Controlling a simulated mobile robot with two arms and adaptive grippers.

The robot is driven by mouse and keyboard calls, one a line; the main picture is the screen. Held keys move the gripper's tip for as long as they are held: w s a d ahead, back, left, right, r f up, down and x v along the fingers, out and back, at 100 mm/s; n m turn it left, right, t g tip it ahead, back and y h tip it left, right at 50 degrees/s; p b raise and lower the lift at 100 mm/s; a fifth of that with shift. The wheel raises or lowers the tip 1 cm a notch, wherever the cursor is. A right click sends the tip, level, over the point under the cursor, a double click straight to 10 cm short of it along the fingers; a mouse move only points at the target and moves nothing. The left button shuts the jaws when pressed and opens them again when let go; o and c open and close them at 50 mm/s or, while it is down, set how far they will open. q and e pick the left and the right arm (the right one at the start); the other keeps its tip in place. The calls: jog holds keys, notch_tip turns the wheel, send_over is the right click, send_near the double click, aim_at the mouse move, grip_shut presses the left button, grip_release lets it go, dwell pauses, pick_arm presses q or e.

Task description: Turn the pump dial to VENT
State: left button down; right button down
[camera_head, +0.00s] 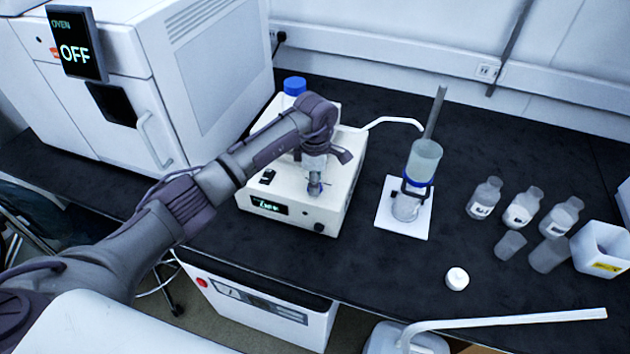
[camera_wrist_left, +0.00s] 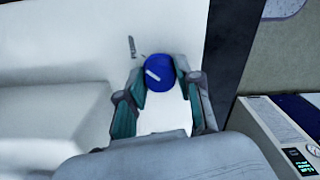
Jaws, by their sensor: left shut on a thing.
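The pump (camera_head: 277,189) is a white box on the black bench in the head view, with a lit green display on its front. My left gripper (camera_head: 315,187) points down at its top, near the front right. In the left wrist view, a round blue dial (camera_wrist_left: 160,68) with a white pointer line sits on the white surface between the two fingers. The gripper is shut on this dial. The pointer runs slantwise, from upper left to lower right. Small dark marks lie beside the dial, too small to read. The gripper hides the dial in the head view. My right gripper is not in view.
An oven (camera_head: 155,80) reading OFF stands to the left. A blue-capped bottle (camera_head: 294,87) is behind the pump. A filter flask assembly (camera_head: 420,175) stands on a white plate to the right. Several small bottles and beakers stand further right. Bench between is clear.

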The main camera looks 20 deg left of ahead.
pick_arm(q)
jog(key=n+b, duration=0.1)
jog(key=n, duration=0.2)
jog(key=shift+n+b, duration=0.3)
jog(key=n+b, duration=0.1)
jog(key=n, duration=0.3)
jog(key=shift+a+n, duration=0.1)
jog(key=shift+n, duration=0.2)
jog(key=n+b, duration=0.1)
jog(key=n, duration=0.8)
jog(key=shift+w+b, duration=0.1)
jog(key=shift+b, duration=0.3)
jog(key=shift+r, duration=0.1)
jog(key=c, duration=0.8)
grip_release()
jog(key=shift+o, duration=0.2)
jog(key=shift+r, duration=0.15)
notch_tip(320, 180, up, 12)
